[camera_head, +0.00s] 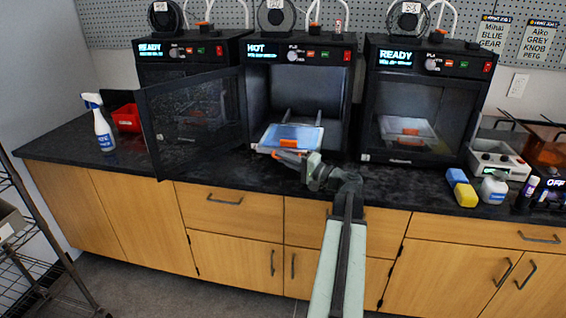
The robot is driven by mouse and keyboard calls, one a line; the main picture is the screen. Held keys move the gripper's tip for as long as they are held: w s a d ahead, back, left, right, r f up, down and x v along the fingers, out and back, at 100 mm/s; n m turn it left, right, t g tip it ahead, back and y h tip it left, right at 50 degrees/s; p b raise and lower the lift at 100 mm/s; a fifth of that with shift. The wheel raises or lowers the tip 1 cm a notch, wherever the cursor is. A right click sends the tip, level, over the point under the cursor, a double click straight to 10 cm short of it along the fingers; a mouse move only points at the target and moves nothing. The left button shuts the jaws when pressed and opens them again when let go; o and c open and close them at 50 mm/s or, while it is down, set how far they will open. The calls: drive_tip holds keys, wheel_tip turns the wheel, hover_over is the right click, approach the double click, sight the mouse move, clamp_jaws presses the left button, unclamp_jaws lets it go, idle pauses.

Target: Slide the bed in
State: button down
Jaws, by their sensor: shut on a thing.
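The bed (306,138), a flat light-blue plate with orange on it, is at the mouth of the middle printer (297,60). It sits partly inside the chamber, its front edge at the opening. My gripper (291,154) is at the front edge of the bed and shut on it; the fingertips are small and partly hidden. The middle printer's display reads HOT. Its dark door (195,120) stands open to the left. Two rails (287,118) show behind the bed inside the chamber.
Printers reading READY stand left (180,50) and right (420,100), the right one closed. A spray bottle (100,125) and red bin (127,118) are at the left. A yellow-blue sponge (461,188) and white bottle (494,188) are right. The dark counter (225,175) is clear in front.

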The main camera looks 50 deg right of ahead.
sight(293, 137)
drive_tip(key=w+d, duration=0.2)
drive_tip(key=d, duration=0.2)
drive_tip(key=w+d, duration=0.3)
drive_tip(key=d, duration=0.2)
drive_tip(key=w+d, duration=0.3)
drive_tip(key=d, duration=0.1)
drive_tip(key=shift+w+d, duration=0.2)
drive_tip(key=shift+d, duration=0.05)
drive_tip(key=c, duration=1.5)
unclamp_jaws()
drive_tip(key=s, duration=0.2)
drive_tip(key=s+d, duration=0.1)
drive_tip(key=s, duration=0.4)
drive_tip(key=shift+s+d+f+b, duration=0.15)
drive_tip(key=shift+s+f+b, duration=0.15)
drive_tip(key=shift+s, duration=0.1)
